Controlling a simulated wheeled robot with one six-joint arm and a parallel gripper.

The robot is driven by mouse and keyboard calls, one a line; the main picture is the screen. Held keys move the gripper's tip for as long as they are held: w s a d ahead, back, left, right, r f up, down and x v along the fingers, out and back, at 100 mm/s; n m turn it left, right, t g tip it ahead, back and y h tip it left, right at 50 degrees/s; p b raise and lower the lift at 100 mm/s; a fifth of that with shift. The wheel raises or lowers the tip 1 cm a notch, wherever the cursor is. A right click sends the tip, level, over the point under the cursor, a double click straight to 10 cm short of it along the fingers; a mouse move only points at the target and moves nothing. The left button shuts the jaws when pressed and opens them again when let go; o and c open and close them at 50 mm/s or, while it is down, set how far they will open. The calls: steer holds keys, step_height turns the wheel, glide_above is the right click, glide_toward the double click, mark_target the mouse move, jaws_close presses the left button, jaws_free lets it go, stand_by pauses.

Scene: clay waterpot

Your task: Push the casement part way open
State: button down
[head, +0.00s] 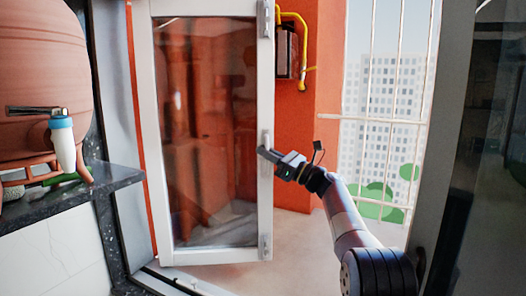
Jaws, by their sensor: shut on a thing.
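The casement (265,95) is a white-framed glass panel. It stands swung outward at an angle, with a gap to the right between it and the dark frame. My gripper (264,153) is at the right edge of the casement, about halfway up. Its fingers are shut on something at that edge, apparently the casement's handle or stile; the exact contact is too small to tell. My arm reaches in from the lower right through the opening.
A clay waterpot (45,75) with a tap stands on a dark stone counter (118,177) at the left. A white cup (63,143) hangs by the tap. A barred grille (370,119) is beyond, with a yellow pipe (303,40) on the orange wall. A dark-glazed panel (475,150) borders the right.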

steer(key=shift+w, duration=0.15)
steer(key=c, duration=1.8)
jaws_free()
steer(key=shift+o, duration=0.2)
steer(key=shift+r, duration=0.2)
